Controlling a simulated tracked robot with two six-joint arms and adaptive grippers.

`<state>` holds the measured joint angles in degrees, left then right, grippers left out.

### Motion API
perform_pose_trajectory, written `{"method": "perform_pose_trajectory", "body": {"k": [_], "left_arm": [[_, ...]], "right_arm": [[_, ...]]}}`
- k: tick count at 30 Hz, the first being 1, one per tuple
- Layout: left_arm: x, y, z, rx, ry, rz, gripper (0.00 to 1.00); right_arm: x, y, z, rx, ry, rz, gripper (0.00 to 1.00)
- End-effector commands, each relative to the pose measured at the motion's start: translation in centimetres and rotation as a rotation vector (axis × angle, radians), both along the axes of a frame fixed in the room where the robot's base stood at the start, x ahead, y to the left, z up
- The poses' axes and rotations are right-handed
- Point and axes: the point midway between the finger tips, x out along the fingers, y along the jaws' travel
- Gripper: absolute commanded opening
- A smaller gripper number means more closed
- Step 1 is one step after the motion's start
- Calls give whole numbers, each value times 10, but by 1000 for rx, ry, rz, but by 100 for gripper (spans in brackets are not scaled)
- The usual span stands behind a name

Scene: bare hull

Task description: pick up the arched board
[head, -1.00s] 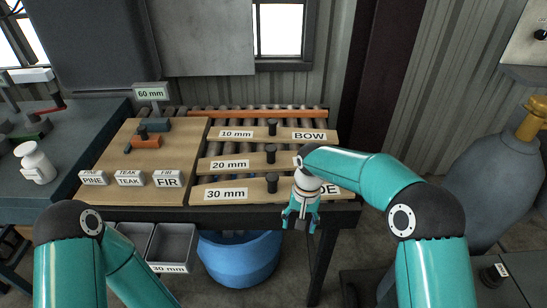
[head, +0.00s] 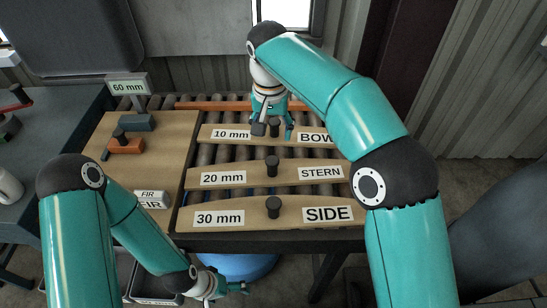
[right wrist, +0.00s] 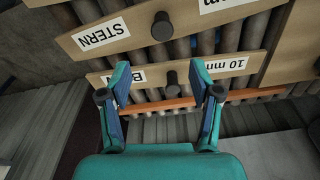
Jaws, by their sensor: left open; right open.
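The STERN board's far edge looks curved; I cannot tell surely which one is the arched board. My left gripper (head: 236,287) is open, low in front of the table, empty.
A wooden panel (head: 165,175) left of the boards bears a FIR block (head: 151,198), an orange tool (head: 126,146) and a 60 mm sign (head: 129,86). An orange bar (head: 200,105) runs behind the boards. A blue tub (head: 240,266) is below the table.

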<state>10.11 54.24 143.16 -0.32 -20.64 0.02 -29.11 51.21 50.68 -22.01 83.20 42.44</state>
Motion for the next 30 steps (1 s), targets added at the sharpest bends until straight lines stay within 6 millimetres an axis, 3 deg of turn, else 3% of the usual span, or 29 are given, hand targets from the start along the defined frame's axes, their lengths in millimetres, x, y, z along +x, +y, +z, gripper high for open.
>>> {"method": "perform_pose_trajectory", "body": {"k": [5, 18, 30], "left_arm": [[-1, 0, -2, 0, 1, 0, 99], [0, 0, 0, 0, 1, 0, 99], [0, 0, 10, 0, 0, 0, 99]], "right_arm": [[1, -1, -13, -3, 1, -5, 63], [11, -5, -98, -3, 2, -8, 63], [14, -4, -130, -3, 2, -7, 63]]}}
